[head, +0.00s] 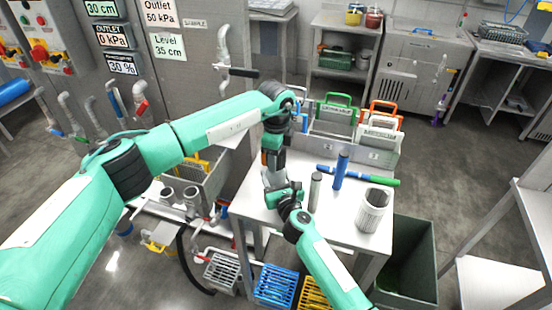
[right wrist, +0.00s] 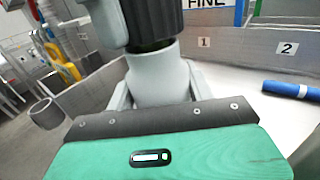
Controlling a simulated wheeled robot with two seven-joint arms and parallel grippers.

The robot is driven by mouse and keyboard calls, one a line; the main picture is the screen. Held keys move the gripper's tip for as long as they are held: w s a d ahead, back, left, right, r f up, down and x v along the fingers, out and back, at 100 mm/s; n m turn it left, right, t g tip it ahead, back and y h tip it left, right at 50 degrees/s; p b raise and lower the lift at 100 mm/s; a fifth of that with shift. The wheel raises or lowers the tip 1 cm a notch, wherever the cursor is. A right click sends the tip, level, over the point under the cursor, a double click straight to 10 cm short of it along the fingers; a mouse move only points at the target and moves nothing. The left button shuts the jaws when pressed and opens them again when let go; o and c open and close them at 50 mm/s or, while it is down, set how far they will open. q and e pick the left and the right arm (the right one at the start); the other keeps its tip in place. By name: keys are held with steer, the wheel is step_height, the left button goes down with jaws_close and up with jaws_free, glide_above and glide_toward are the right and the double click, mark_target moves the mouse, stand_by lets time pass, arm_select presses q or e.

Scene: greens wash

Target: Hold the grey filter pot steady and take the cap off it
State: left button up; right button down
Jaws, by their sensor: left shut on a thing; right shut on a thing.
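The grey filter pot (right wrist: 158,78) stands upright between the fingers of my right gripper (right wrist: 160,92) in the right wrist view. A black ribbed cap (right wrist: 155,20) is at its top, with a narrow dark band between them; I cannot tell whether they are apart. In the head view the pot (head: 273,179) is small and partly covered, near the left side of the table. My right gripper (head: 285,194) is shut on it from the front. My left gripper (head: 271,158) reaches down from above and is shut at the cap; its fingertips are mostly hidden.
On the table (head: 335,228) stand a grey cylinder (head: 315,192), a blue cylinder (head: 341,171) and a white mesh cylinder (head: 374,212). A rack (head: 345,145) edges the back. A dark bin (head: 408,262) stands right.

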arm_select(q)
steer(key=shift+r, duration=0.2)
arm_select(e)
steer(key=shift+f, duration=0.1)
arm_select(q)
steer(key=shift+r, duration=1.85)
arm_select(e)
steer(key=shift+c, duration=2.3)
jaws_free()
